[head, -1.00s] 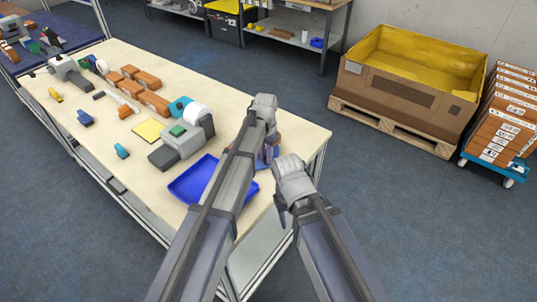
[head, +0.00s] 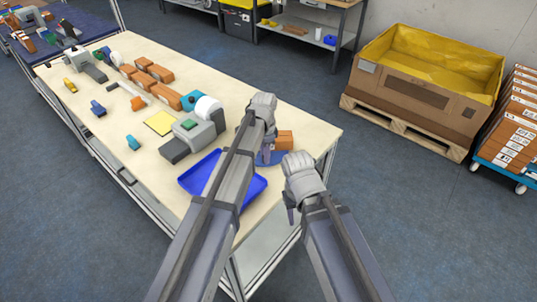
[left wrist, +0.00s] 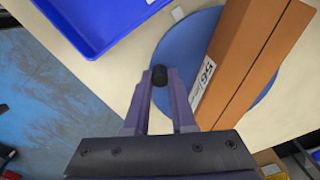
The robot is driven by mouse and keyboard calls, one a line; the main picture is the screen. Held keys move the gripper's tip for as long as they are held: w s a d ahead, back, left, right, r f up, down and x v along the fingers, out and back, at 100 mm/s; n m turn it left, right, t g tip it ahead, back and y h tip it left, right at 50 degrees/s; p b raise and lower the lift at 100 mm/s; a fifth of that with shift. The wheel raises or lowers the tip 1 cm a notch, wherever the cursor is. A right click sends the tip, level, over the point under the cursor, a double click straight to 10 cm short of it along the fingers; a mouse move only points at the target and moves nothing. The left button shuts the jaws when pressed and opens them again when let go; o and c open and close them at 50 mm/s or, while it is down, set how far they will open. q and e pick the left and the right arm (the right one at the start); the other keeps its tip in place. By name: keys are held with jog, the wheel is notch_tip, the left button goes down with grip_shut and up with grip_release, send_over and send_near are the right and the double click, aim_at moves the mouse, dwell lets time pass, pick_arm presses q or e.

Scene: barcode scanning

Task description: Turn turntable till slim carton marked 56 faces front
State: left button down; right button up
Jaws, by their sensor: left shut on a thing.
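The blue round turntable (head: 279,157) sits near the table's right end and is partly hidden by my left arm in the head view. In the left wrist view the turntable (left wrist: 180,54) carries a long orange-brown carton (left wrist: 245,58) with a white label reading 56. The carton (head: 285,139) also shows in the head view. My left gripper (left wrist: 160,84) is shut on a black knob (left wrist: 160,75) near the turntable's rim, beside the carton. In the head view my left gripper (head: 267,150) points down. My right gripper (head: 291,214) hangs off the table edge; its jaws are unclear.
A blue tray (head: 196,176) lies on the table under my left arm. A large carton bin (head: 415,95) stands on a pallet at right.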

aim_at(257, 161)
pick_arm(q)
jog(key=shift+a+m, duration=1.55)
jog(key=shift+m, duration=0.65)
jog(key=shift+w+a+m, duration=0.35)
jog(key=shift+a+m, duration=0.35)
jog(key=shift+m, duration=0.3)
jog(key=shift+w+a+m, duration=0.3)
jog(key=shift+a+m, duration=0.35)
jog(key=shift+m, duration=0.35)
jog(key=c, duration=0.7)
grip_release()
jog(key=shift+c, duration=0.2)
jog(key=shift+w, duration=0.1)
notch_tip(257, 161, up, 8)
jog(key=p, duration=0.7)
jog(key=shift+p, duration=0.4)
